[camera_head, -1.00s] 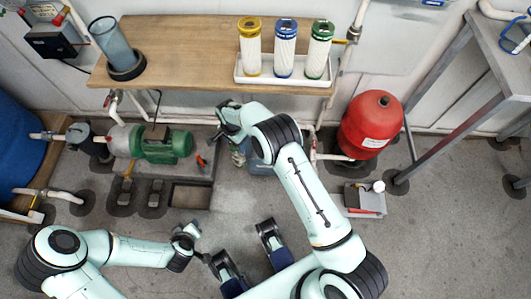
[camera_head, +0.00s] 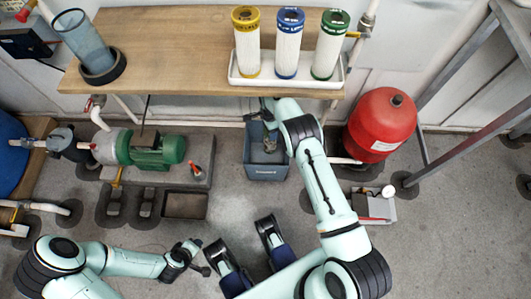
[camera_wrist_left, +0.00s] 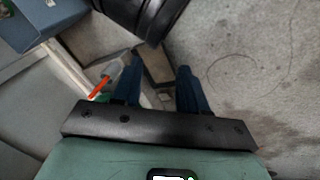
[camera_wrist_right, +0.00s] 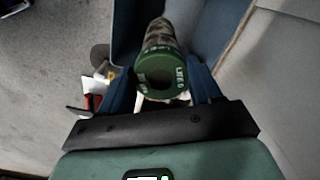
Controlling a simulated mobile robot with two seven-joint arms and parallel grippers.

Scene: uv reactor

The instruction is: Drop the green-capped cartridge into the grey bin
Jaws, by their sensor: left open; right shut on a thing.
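My right gripper (camera_wrist_right: 160,90) is shut on a green-capped cartridge (camera_wrist_right: 160,73) with a dirty, brownish body. In the right wrist view the body points away from the gripper, toward the grey bin (camera_wrist_right: 208,28). In the head view the open bin (camera_head: 267,172) stands on the floor under the bench, and my right gripper (camera_head: 266,112) is above its far side. The cartridge's dirty end (camera_head: 269,145) shows over the bin opening; its exact height cannot be told. My left gripper (camera_head: 197,259) is open and empty, low at the left; its fingers also show in the left wrist view (camera_wrist_left: 155,85).
A white tray (camera_head: 286,82) on the wooden bench (camera_head: 165,50) holds clean cartridges with yellow, blue and green caps. A clear housing (camera_head: 85,42) stands at the bench's left. A green pump (camera_head: 155,150) is left of the bin, a red tank (camera_head: 381,125) right of it.

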